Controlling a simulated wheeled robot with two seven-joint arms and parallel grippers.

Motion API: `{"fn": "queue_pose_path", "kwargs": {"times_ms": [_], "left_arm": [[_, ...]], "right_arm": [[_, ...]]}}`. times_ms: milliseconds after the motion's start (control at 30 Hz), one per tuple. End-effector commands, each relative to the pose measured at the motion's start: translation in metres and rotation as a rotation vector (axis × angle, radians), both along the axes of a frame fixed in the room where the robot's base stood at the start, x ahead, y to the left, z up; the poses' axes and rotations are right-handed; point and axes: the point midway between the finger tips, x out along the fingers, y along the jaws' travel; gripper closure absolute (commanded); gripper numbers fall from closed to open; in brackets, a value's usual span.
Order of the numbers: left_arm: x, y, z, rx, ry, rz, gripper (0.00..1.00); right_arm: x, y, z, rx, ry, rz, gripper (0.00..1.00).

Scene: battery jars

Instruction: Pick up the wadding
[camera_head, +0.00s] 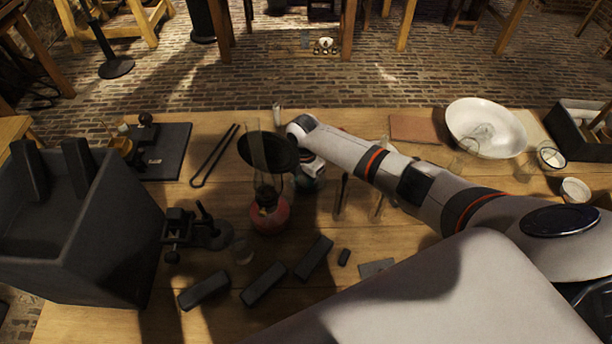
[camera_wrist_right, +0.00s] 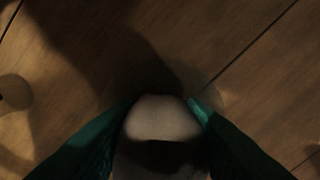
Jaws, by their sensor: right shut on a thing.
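The wadding (camera_wrist_right: 162,118) shows in the right wrist view as a pale, rounded pad between the two dark green fingers of my right gripper (camera_wrist_right: 160,125). The fingers press on it from both sides. A wooden surface lies below, and I cannot tell how far the pad is above it. In the head view my right gripper (camera_head: 312,182) is low over the middle of the table, just right of the lamp; its fingertips and the wadding are not clear there. My left gripper is not in view.
The lamp (camera_head: 268,215) with a red base stands close beside my right gripper. A large dark box (camera_head: 125,235) is at the left. Several dark bars (camera_head: 264,284) lie in front. A white bowl (camera_head: 490,120) and glass vessels stand at the right, near my arm.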

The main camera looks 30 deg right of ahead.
Motion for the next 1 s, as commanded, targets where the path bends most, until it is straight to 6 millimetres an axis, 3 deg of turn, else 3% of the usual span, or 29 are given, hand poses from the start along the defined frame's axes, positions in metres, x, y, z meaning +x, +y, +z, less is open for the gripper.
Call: {"fn": "queue_pose_path", "kwargs": {"times_ms": [167,367,1000], "left_arm": [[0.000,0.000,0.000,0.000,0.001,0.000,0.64],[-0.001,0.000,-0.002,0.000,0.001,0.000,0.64],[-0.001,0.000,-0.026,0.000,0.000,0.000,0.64]], "right_arm": [[0.001,0.000,0.007,0.001,-0.002,-0.001,0.87],[0.001,-0.001,0.037,0.000,-0.005,0.001,0.87],[0.001,0.000,0.219,0.000,-0.007,0.001,0.87]]}}
